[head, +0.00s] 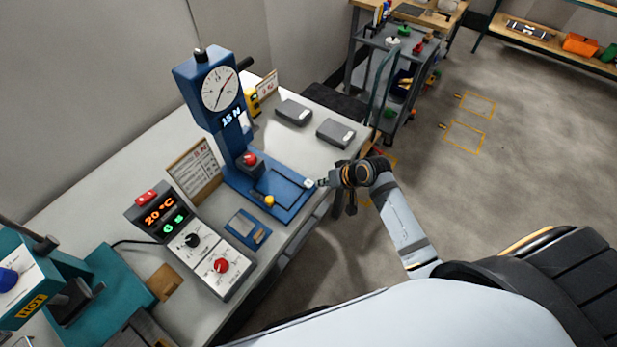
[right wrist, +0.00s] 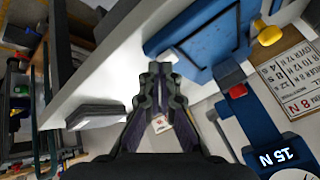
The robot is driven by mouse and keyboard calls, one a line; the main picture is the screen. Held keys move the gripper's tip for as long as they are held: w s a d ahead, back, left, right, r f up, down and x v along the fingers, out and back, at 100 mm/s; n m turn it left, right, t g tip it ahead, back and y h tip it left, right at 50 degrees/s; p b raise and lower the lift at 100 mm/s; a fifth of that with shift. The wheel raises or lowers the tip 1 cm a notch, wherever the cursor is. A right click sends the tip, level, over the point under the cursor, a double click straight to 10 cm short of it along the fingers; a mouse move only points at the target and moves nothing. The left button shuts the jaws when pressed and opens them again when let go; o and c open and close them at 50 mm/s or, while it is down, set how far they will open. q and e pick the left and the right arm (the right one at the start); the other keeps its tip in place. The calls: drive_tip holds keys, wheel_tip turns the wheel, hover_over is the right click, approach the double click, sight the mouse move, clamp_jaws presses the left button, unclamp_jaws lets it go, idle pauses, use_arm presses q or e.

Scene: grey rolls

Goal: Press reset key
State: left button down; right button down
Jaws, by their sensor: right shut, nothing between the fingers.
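A blue press (head: 238,130) with a round dial and a "15 N" readout stands on the table. A small pale key (head: 309,183) sits at the near right corner of its base; I cannot read a label on it. My right gripper (head: 320,183) is shut and empty, its tips right beside this key; I cannot tell if they touch. The press also has a red button (head: 250,159) and a yellow knob (head: 269,201). My left gripper is out of view.
A control box (head: 190,240) with "20 °C" readout and knobs stands left of the press. A small blue plate (head: 247,229) lies between them. Two grey slabs (head: 336,133) lie behind my right gripper. A teal device marked "HOT" (head: 30,275) is at the left.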

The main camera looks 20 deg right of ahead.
sight(311, 184)
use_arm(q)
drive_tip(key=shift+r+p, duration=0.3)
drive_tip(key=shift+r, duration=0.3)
use_arm(e)
drive_tip(key=w+a+r+y, duration=0.2)
drive_tip(key=w+r, duration=0.1)
drive_tip(key=r, duration=0.5)
drive_tip(key=shift+a+r+t, duration=0.35)
drive_tip(key=shift+r+t, duration=0.05)
drive_tip(key=shift+w, duration=0.1)
